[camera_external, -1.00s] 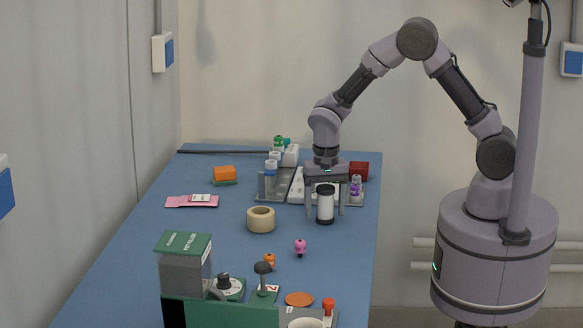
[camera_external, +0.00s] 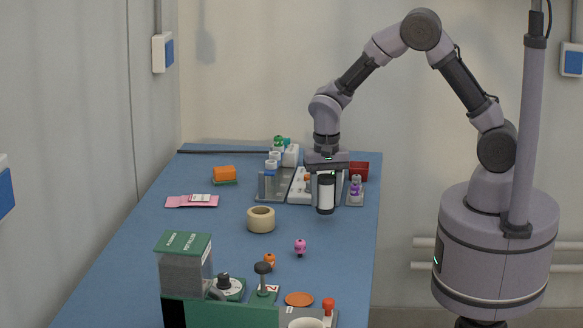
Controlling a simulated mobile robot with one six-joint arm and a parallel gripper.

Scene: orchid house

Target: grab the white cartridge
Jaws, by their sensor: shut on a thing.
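The white cartridge (camera_external: 326,195) is a white cylinder with a black top and black bottom, held upright. My gripper (camera_external: 326,187) points straight down and is shut on it, with a finger at each side. The cartridge appears to be a little above the blue table; the exact gap is hard to tell. Behind it, my gripper partly hides a white tray (camera_external: 297,192).
A grey rack with blue-and-white vials (camera_external: 270,168) stands left of my gripper. A purple figure (camera_external: 355,187) and a red box (camera_external: 359,170) are close on the right. Green-topped equipment (camera_external: 184,243) fills the front.

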